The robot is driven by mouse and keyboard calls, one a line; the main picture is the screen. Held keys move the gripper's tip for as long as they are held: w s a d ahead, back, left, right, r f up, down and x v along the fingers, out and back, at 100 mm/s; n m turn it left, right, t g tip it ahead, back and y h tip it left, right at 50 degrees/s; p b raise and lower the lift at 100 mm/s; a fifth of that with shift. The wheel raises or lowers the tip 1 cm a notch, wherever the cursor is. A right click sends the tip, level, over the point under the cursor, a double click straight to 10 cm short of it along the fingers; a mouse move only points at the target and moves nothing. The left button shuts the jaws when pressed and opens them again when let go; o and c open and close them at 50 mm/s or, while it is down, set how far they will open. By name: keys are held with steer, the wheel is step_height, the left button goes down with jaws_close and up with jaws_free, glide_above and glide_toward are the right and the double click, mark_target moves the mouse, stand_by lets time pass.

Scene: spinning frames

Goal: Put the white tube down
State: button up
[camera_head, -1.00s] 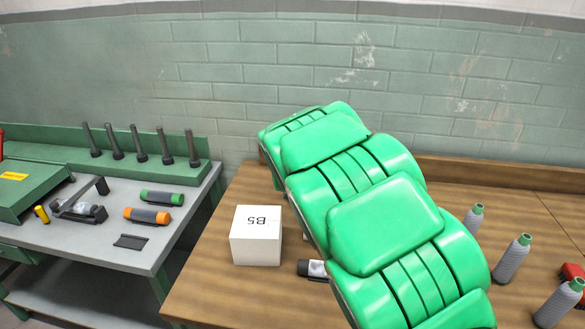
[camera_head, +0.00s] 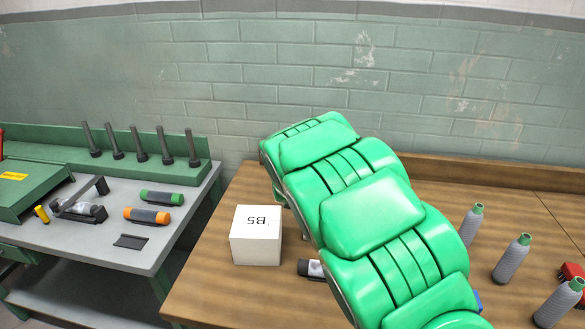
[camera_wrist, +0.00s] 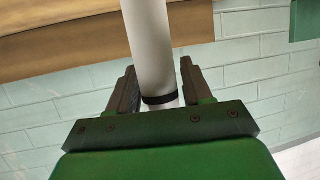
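A white tube (camera_wrist: 153,50) with a black ring near its lower end runs between the two dark fingers of my gripper (camera_wrist: 160,76) in the wrist view. The fingers sit close along both sides of the tube and appear shut on it. The tube's far end runs out of the top of the picture. In the head view my green arm hides the gripper and the tube.
A wooden table (camera_head: 205,290) carries a white box (camera_head: 256,236) marked B5, a dark cylinder (camera_head: 312,268) partly behind my arm, and several grey bottles (camera_head: 512,258) at right. A grey-topped bench (camera_head: 150,258) with tools stands at left. Bare wood lies around the box.

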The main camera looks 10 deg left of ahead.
steer(key=shift+o, duration=0.9)
steer(key=shift+r, duration=0.15)
steer(key=v, duration=1.2)
steer(key=shift+r, duration=0.1)
steer(key=shift+o, duration=0.3)
